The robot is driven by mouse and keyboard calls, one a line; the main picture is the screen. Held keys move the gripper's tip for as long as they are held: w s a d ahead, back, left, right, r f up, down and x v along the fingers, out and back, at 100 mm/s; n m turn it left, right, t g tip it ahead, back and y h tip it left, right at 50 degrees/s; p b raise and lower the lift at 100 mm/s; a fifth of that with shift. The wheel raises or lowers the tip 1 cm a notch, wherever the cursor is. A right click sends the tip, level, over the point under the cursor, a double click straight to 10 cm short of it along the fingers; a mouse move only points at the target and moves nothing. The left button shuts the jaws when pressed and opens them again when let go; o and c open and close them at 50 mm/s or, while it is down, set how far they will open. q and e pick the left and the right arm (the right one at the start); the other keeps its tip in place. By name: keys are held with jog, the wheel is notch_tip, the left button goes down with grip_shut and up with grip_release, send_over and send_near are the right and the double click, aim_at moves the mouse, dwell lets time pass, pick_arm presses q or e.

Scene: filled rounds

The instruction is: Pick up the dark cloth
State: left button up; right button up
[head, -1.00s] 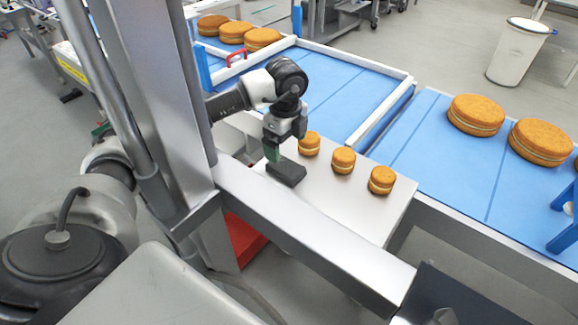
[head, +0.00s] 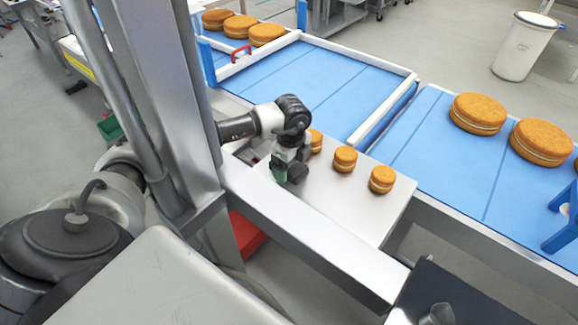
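My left gripper (head: 287,175) points down at the near left part of the steel table, beside the small cakes. A green patch shows on its left finger. A small dark patch (head: 298,173) at the fingertips seems to be the dark cloth; most of it is hidden by the gripper. I cannot tell whether the fingers are closed on it or whether it touches the table. My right gripper is not in view.
Small round cakes (head: 345,159) stand in a row on the steel table (head: 350,205), the farthest partly behind my gripper. Blue conveyors (head: 345,85) with white rails lie behind. Large cakes (head: 478,113) sit on the right belt. A steel beam (head: 310,240) crosses in front.

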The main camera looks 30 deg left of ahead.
pick_arm(q)
jog(key=c, duration=0.8)
notch_tip(320, 180, up, 9)
jog(key=b, duration=0.2)
jog(key=shift+r+b, duration=0.1)
jog(key=shift+b, duration=0.3)
jog(key=shift+r, duration=0.45)
jog(key=o, duration=0.3)
jog(key=shift+c, duration=0.9)
